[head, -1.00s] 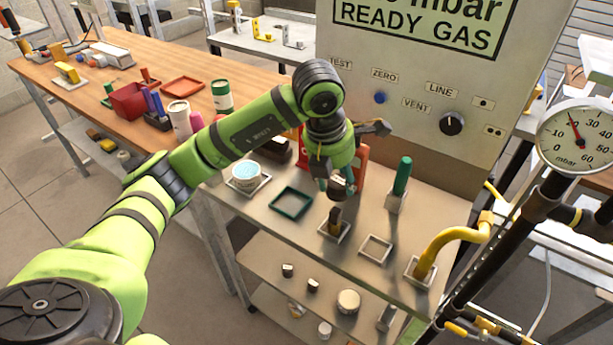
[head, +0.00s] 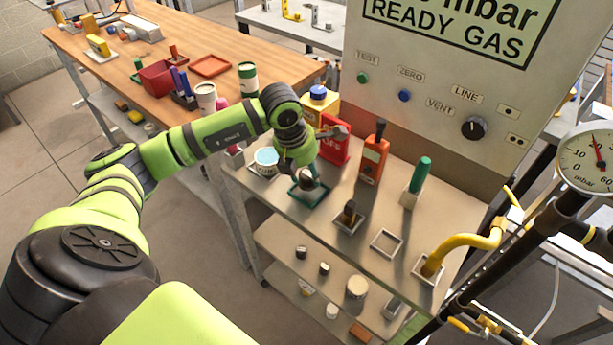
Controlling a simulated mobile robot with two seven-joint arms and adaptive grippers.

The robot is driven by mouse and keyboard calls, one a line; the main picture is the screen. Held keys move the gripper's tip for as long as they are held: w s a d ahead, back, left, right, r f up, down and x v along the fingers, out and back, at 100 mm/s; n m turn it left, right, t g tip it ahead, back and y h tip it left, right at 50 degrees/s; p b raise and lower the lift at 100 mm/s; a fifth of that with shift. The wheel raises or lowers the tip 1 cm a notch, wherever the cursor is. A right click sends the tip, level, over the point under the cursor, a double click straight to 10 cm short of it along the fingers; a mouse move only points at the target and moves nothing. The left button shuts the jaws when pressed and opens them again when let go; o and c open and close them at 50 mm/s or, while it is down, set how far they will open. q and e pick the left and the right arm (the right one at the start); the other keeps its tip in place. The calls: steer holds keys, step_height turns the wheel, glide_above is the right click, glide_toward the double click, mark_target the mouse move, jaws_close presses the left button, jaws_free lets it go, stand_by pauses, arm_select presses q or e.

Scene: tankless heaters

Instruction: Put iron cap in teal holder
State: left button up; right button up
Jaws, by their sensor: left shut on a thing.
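The iron cap (head: 307,182) is a small dark grey piece at the tips of my left gripper (head: 307,175). My left gripper is shut on it and points down. The teal holder (head: 322,195) is a shallow square frame on the metal bench, directly below the cap. The gripper and cap hide much of the holder's inside. I cannot tell whether the cap touches the holder's floor. My right gripper is out of view.
A grey holder with a dark fitting (head: 349,216) and an empty grey frame (head: 386,244) lie to the right.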

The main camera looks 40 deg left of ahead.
mark_target(304, 176)
arm_select(q)
step_height(304, 176, down, 2)
steer(key=shift+f+p, duration=0.25)
steer(key=shift+p, duration=0.15)
steer(key=shift+f, duration=0.25)
steer(key=shift+f+b, duration=0.25)
steer(key=shift+b, duration=0.05)
steer(key=o, duration=1.2)
steer(key=shift+o, duration=0.2)
steer(key=shift+r, duration=0.15)
steer(key=shift+r+p, duration=0.2)
steer(key=shift+p, duration=0.1)
steer(key=b+v, duration=0.2)
steer(key=v, duration=0.9)
steer(key=shift+s+r, duration=0.2)
steer(key=shift+r, duration=0.2)
